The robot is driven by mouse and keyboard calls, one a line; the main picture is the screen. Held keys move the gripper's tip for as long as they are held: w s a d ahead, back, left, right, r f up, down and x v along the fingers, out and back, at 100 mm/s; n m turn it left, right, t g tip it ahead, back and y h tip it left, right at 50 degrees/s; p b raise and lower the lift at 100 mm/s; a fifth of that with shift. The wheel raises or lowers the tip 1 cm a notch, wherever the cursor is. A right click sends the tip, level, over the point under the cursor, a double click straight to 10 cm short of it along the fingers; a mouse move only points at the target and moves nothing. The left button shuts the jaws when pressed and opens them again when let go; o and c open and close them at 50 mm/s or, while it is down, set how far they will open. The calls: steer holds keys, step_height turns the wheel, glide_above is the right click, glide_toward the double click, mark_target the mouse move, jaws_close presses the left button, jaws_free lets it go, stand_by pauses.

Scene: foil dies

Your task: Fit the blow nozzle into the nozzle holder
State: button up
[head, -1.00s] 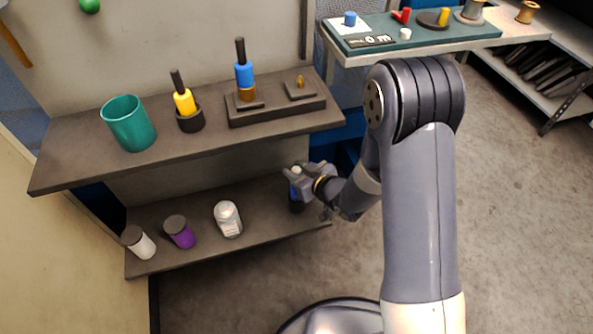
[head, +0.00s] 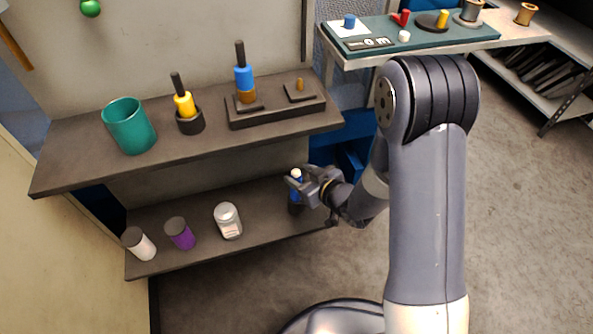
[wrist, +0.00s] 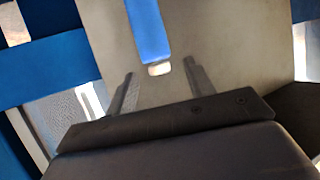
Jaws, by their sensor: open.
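A blue piece with a pale tip (head: 295,176), which looks like the blow nozzle, stands upright at the right end of the lower shelf. Its lower part is dark and may be the nozzle holder (head: 295,207); I cannot tell how deep it sits. My gripper (head: 303,181) is open beside it, coming from the right, and partly hides it. In the wrist view the blue piece (wrist: 148,30) shows beyond and between the two spread fingers (wrist: 159,72), with a gap on both sides and its pale end toward me.
The lower shelf (head: 265,205) also holds a white jar (head: 228,221), a purple jar (head: 180,234) and another white jar (head: 138,244). The upper shelf (head: 75,150) above my gripper carries a teal cup (head: 130,127), a yellow tool (head: 184,105) and a blue tool (head: 244,78). Open floor lies right.

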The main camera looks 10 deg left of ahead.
steer(key=p+v, duration=0.1)
steer(key=v, duration=0.8)
steer(key=shift+s+d, duration=0.2)
steer(key=b+x, duration=0.1)
steer(key=x, duration=1)
steer(key=shift+w+a+f+b, duration=0.1)
steer(key=shift+w+a+b, duration=0.1)
steer(key=shift+a+b, duration=0.15)
steer(key=shift+w+a, duration=0.1)
steer(key=shift+w, duration=0.05)
steer(key=shift+r+p, duration=0.55)
steer(key=shift+r, duration=1.05)
